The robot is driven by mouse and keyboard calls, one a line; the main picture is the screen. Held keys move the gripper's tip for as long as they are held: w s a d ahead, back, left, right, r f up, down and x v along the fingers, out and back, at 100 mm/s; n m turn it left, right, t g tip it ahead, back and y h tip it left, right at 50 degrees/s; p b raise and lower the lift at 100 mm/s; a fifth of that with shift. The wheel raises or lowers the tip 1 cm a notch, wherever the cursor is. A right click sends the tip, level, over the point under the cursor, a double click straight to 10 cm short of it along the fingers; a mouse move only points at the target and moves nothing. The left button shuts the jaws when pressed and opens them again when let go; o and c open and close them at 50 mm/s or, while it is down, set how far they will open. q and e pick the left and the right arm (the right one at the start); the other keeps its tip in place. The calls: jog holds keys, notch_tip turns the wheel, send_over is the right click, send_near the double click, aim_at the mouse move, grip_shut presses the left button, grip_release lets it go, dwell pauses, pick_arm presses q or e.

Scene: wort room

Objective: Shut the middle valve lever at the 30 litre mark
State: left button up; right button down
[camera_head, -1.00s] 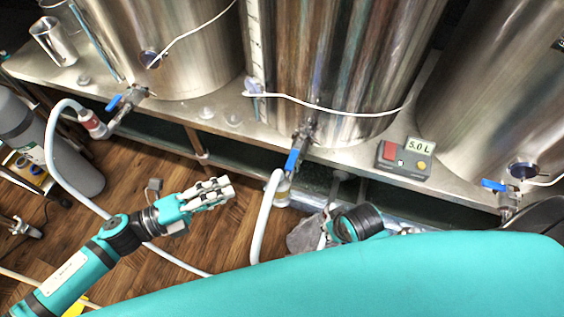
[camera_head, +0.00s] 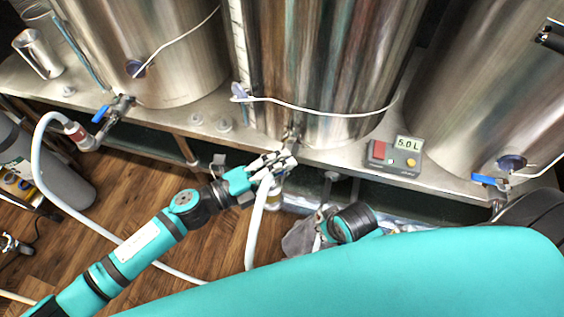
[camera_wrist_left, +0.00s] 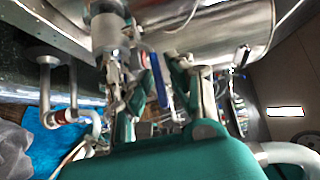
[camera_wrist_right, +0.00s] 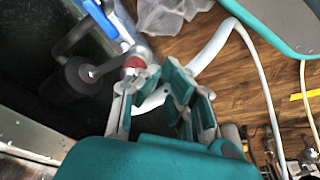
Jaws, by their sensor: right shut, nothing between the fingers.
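The middle tank's valve (camera_head: 295,135) shows in the head view above my left gripper (camera_head: 284,161); its blue lever is hidden there. In the left wrist view, a blue lever (camera_wrist_left: 157,75) stands between the parted fingers of my left gripper (camera_wrist_left: 155,85); I cannot tell if they touch it. The display box (camera_head: 394,157) right of the valve reads 5.0 L. My right gripper (camera_wrist_right: 152,90) shows in the right wrist view, shut and empty, below a red hose coupling (camera_wrist_right: 134,64) and another view of a blue lever (camera_wrist_right: 100,18).
The left valve lever (camera_head: 101,114) and right valve lever (camera_head: 488,181) are blue. A pale hose (camera_head: 257,225) hangs below the middle valve. A white cable (camera_head: 320,107) crosses the middle tank (camera_head: 330,60). Wooden floor (camera_head: 140,185) lies below.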

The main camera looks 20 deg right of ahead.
pick_arm(q)
jog(key=shift+c, duration=0.2)
grip_shut()
jog(key=shift+a, duration=0.1)
